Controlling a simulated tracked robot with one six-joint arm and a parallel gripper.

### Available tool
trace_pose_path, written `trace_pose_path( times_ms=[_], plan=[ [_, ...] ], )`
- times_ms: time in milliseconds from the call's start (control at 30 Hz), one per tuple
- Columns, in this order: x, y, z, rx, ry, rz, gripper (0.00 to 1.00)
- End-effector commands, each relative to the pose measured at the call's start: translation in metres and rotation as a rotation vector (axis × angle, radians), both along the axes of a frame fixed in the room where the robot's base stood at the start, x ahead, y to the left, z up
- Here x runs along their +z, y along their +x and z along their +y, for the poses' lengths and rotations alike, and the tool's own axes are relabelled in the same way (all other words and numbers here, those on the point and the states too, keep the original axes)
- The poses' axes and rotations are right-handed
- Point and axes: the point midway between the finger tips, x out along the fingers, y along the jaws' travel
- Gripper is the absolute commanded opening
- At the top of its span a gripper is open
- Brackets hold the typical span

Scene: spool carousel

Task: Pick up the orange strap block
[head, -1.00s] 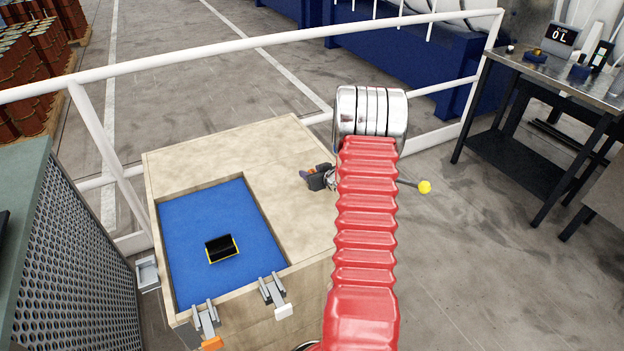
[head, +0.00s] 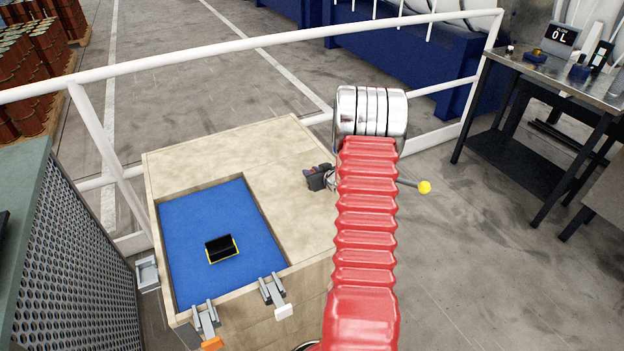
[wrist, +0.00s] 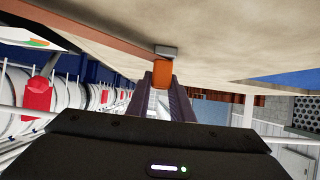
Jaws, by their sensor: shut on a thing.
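In the wrist view an orange block (wrist: 162,73) sits between the tips of my gripper's two dark fingers (wrist: 162,86). The fingers are shut on it. A small grey piece (wrist: 166,52) shows just beyond the block, close to the pale wooden surface. In the head view my gripper (head: 312,179) is a dark shape above or beside the right part of the wooden bench (head: 215,160), partly behind my red arm. The held block cannot be made out there.
The bench has a blue recess (head: 190,225) holding a black, yellow-edged tray (head: 222,249). Grey rails at its front carry an orange piece (head: 212,343) and a white piece (head: 283,311). A white railing (head: 250,44) runs behind. A metal table (head: 560,70) stands at right.

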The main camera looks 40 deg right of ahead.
Motion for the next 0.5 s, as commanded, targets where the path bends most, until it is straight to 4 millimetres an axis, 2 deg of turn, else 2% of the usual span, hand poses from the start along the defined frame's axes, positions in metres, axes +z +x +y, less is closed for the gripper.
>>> trace_pose_path(
  times_ms=[267,500],
  plan=[
    [0.003,0.000,0.000,0.000,0.000,-0.001,0.00],
    [0.026,0.000,0.000,0.000,-0.002,-0.001,0.00]
  ],
)
